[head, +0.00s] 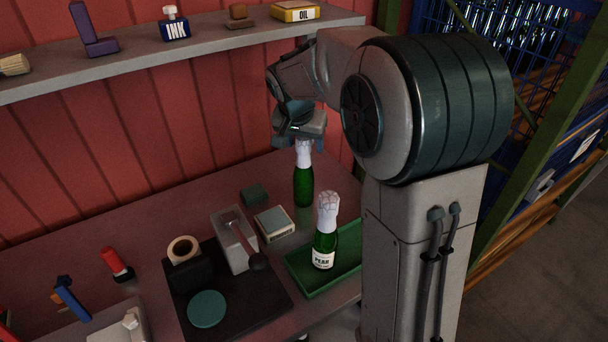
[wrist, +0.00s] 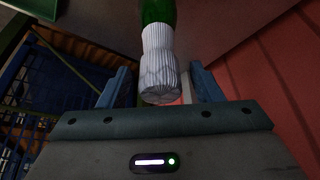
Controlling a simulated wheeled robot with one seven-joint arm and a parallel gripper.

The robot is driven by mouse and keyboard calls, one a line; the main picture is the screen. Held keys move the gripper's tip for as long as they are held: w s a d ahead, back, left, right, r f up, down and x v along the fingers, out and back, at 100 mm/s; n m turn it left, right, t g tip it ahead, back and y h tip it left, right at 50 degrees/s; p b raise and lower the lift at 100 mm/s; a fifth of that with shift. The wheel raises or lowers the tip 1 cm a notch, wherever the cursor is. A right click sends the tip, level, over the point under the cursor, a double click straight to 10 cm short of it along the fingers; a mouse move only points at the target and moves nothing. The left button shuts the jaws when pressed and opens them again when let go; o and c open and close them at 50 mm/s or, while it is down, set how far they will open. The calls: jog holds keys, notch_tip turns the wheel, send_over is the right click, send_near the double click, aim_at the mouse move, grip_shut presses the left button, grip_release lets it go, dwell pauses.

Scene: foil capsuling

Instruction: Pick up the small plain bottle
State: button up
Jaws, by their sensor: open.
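The small plain bottle (head: 303,184) is green with a white foil top and shows no label. It stands upright on the table near the back wall. My gripper (head: 301,137) is right above it, pointing down, around the top of its foil. In the wrist view the white foil neck (wrist: 159,65) lies between the two blue fingers of my gripper (wrist: 160,84), which are open with a gap on each side. A second green bottle (head: 324,246), with a "PEAR" label and white foil top, stands in a green tray (head: 303,283).
Left of the bottles are a small box (head: 274,224), a grey block with a spoon-like tool (head: 234,240), a tape roll (head: 184,249) and a teal disc (head: 207,309) on a dark mat. A shelf (head: 120,68) with small items runs along the red wall.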

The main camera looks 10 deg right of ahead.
jog(key=shift+x, duration=0.8)
grip_shut()
jog(key=shift+r, duration=0.15)
